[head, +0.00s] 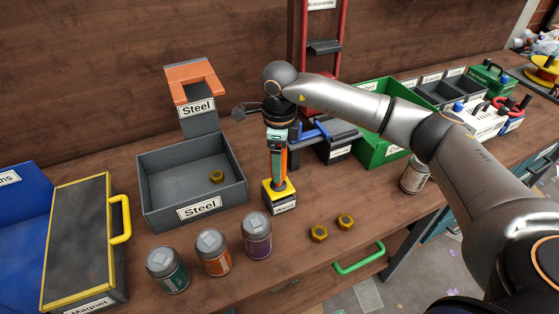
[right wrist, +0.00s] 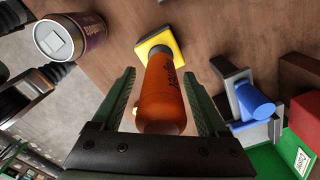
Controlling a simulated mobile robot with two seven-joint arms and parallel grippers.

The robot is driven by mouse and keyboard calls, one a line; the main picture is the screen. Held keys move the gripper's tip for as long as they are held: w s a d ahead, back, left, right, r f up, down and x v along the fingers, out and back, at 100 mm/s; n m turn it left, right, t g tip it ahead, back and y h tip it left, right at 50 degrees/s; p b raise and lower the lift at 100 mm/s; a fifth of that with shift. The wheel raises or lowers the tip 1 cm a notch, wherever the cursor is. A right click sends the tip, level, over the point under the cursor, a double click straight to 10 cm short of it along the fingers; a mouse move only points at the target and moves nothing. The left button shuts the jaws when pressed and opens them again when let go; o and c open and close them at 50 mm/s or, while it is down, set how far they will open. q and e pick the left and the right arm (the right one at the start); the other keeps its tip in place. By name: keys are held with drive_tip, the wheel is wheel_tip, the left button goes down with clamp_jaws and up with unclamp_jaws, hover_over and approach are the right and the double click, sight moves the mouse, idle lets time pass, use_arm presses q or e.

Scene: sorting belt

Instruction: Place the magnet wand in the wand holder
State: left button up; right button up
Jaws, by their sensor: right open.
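The magnet wand (head: 284,160) has an orange handle and stands about upright in the wand holder (head: 285,205), a small black and yellow block labelled "Wand" near the table's middle. My right gripper (head: 277,160) is over the wand, pointing down. In the right wrist view, the wand's orange handle (right wrist: 164,95) lies between the two green fingers of the open gripper (right wrist: 172,68), with visible gaps beside it. The wand's lower end meets the yellow top of the holder (right wrist: 158,46); its tip is hidden inside. My left gripper is not in view.
A grey Steel bin (head: 165,195) with a brass nut (head: 217,177) stands left of the holder. Three cans, including a purple one (head: 257,235), stand in front. Two nuts (head: 319,233) lie right of the holder. A blue clamp-like fixture (head: 315,131) and green bin (head: 385,153) are behind right.

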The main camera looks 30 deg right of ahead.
drive_tip(key=shift+r+p, duration=0.4)
drive_tip(key=shift+r, duration=0.15)
wheel_tip(320, 180, up, 12)
drive_tip(key=shift+r+b, duration=0.15)
drive_tip(key=shift+b, duration=0.3)
